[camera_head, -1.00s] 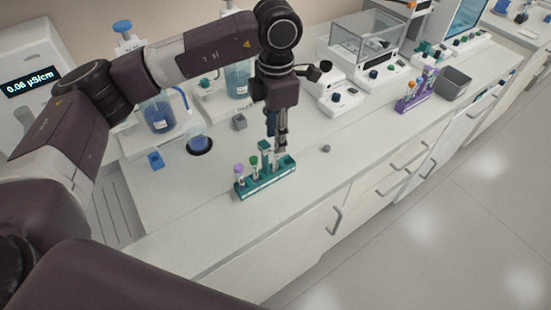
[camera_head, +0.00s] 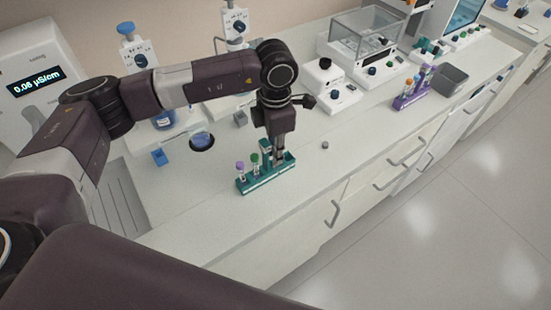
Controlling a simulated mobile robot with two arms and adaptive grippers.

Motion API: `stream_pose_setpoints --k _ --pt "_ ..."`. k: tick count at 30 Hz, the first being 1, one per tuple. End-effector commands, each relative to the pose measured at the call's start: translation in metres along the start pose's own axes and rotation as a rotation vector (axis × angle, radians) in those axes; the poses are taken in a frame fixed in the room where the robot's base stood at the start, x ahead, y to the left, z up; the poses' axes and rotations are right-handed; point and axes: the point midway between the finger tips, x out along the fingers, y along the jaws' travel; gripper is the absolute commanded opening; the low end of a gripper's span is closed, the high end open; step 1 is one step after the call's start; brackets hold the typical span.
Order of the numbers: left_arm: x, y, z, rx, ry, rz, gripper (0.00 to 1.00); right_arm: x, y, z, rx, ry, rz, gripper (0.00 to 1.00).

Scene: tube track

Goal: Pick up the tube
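A teal tube rack (camera_head: 256,185) stands near the front edge of the bench. A tube with a purple cap (camera_head: 240,169) and a tube with a green cap (camera_head: 254,161) stand upright in its left part. My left gripper (camera_head: 277,160) points down at the right part of the rack, its fingers low among the rack's upright parts. The fingers are small and partly hidden, so I cannot tell whether they are open or hold a tube. My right gripper is not in view.
A purple rack (camera_head: 403,104) with several tubes and a grey bin (camera_head: 452,80) stand farther right. A small grey knob-like item (camera_head: 325,145) lies right of the teal rack. Bench instruments line the back. The bench front is clear.

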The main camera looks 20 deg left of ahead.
Motion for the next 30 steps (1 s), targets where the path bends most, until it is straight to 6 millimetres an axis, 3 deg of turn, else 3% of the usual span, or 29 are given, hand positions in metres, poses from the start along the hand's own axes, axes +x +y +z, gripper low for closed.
stream_pose_setpoints --k 4,17,23,30 --pt "0.0 0.0 0.0 0.0 0.0 0.0 0.0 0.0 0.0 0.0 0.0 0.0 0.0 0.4" --pt "-0.007 0.001 0.001 0.0 -0.002 0.001 0.0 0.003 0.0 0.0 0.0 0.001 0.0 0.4" --pt "-0.031 0.001 0.001 0.001 -0.004 0.004 0.0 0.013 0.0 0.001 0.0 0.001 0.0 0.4" --pt "-0.078 0.001 0.002 0.0 -0.005 0.004 0.0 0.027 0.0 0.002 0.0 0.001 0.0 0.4"
